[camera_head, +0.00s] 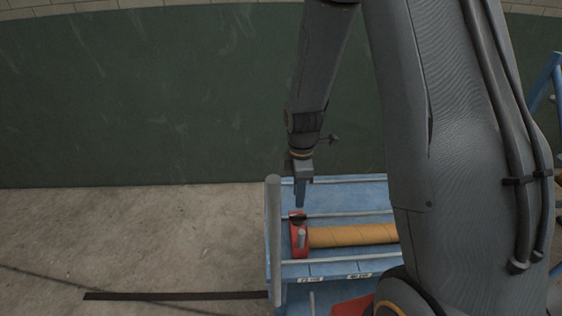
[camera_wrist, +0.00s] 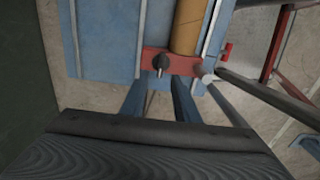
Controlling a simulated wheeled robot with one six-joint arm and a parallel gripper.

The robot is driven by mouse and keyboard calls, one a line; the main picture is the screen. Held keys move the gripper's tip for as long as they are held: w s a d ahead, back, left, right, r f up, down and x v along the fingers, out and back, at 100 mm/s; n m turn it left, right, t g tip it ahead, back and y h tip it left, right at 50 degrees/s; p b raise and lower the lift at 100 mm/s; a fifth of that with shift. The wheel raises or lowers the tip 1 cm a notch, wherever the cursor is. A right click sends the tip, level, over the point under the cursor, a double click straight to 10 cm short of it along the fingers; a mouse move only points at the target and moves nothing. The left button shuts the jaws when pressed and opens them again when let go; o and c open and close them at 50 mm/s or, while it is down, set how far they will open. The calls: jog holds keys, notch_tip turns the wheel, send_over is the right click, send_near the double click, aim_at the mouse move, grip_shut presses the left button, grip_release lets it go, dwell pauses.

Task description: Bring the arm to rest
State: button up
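My gripper (camera_head: 301,200) hangs point-down at the end of my arm, above the red end block (camera_head: 298,236) of an orange-brown cylinder tool (camera_head: 352,236). In the wrist view my two fingers (camera_wrist: 159,98) stand apart with nothing seen between them. There the red block (camera_wrist: 183,62), with a dark knob on it, lies just beyond the fingertips, and the orange cylinder (camera_wrist: 190,25) runs away from it. The tool lies on a blue rack (camera_head: 345,190). I cannot tell the exact height of my fingertips over the block. My own arm link hides the cylinder's right end.
A grey upright post (camera_head: 273,235) stands at the rack's left edge, close to my gripper. Light rails cross the rack. A dark green wall (camera_head: 140,95) is behind. Bare concrete floor (camera_head: 150,240) lies to the left, with a dark strip (camera_head: 175,296) on it.

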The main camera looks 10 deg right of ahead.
jog(key=s+r+m, duration=1.2)
jog(key=s+m, duration=0.2)
jog(key=m, duration=0.1)
jog(key=shift+a+r+m+t, duration=0.3)
jog(key=shift+m+t, duration=0.1)
